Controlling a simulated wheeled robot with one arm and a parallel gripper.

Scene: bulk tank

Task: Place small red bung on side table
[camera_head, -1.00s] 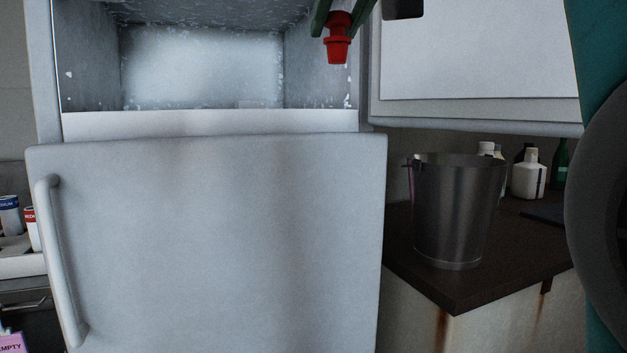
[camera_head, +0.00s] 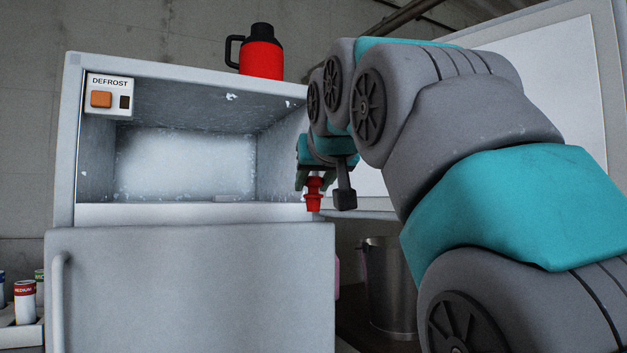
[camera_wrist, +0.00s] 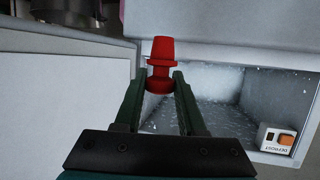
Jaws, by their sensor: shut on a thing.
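My gripper (camera_head: 314,184) is shut on the small red bung (camera_head: 314,196) and holds it in the air at the right edge of the open freezer compartment. In the wrist view the bung (camera_wrist: 159,62) sits between the two green fingertips (camera_wrist: 160,84), its narrower stem and cap standing out beyond them. No surface touches the bung in either view. I cannot tell which surface, if any, is the side table. A dark counter (camera_head: 352,330) shows partly at lower right, mostly hidden by my arm.
The white freezer (camera_head: 190,285) has a frosted open compartment (camera_head: 185,160) and a DEFROST switch box (camera_head: 110,95). A red and black jug (camera_head: 261,62) stands on top. A metal bucket (camera_head: 385,285) stands behind my arm. Cans (camera_head: 25,300) sit at lower left. An open white door (camera_head: 545,95) is at right.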

